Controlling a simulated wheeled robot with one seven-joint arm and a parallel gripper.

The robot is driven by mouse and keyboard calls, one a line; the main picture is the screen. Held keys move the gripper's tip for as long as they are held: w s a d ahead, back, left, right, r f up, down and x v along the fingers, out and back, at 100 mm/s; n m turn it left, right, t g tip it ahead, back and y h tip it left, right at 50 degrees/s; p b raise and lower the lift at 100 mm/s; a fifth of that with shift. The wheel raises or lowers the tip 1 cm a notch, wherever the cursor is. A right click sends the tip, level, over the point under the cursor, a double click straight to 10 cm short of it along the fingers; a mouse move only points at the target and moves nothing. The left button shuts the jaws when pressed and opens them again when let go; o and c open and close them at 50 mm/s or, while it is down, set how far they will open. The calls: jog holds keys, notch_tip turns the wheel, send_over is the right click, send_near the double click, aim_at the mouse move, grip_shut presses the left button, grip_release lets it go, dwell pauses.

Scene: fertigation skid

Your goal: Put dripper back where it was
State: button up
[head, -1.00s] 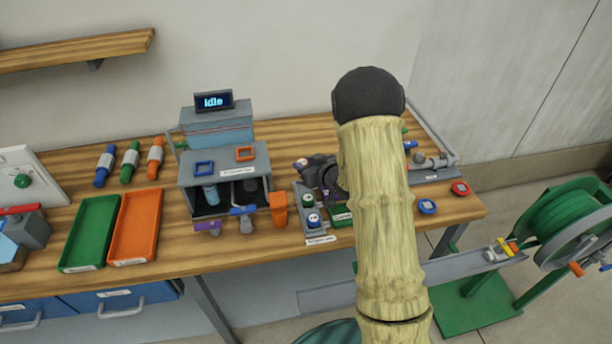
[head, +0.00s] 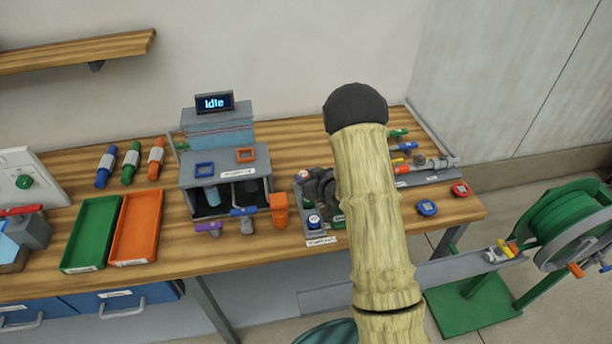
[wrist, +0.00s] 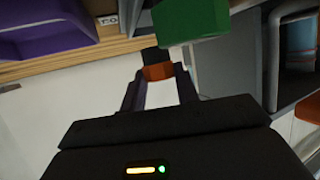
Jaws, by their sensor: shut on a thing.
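My gripper (wrist: 158,80) is shut on a small part, which I take to be the dripper (wrist: 158,71). An orange piece of it shows between the fingertips, with a dark piece just beyond. A green block (wrist: 195,22) lies right past that; I cannot tell whether it is joined to the held part. In the head view my dark gripper (head: 318,187) is over the small grey tray (head: 322,240) at the bench front, mostly hidden by my arm, and the held part does not show. A blue-topped piece (head: 314,221) stands in that tray.
Green (head: 90,232) and orange (head: 134,227) trays lie farther left. Blue (head: 427,208) and red (head: 460,190) pieces lie to the right.

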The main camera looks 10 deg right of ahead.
jog(key=shift+w+a+f+b, duration=0.1)
jog(key=shift+f+b, duration=0.25)
jog(key=shift+d+f+b, duration=0.2)
jog(key=shift+f+b, duration=0.05)
jog(key=shift+b, duration=0.05)
jog(key=o, duration=1)
jog(key=shift+a, duration=0.2)
jog(key=shift+d+r, duration=0.1)
jog(key=shift+r, duration=0.05)
jog(key=shift+r+p, duration=0.6)
jog(key=shift+p, duration=0.15)
jog(key=b+v, duration=0.2)
jog(key=v, duration=1)
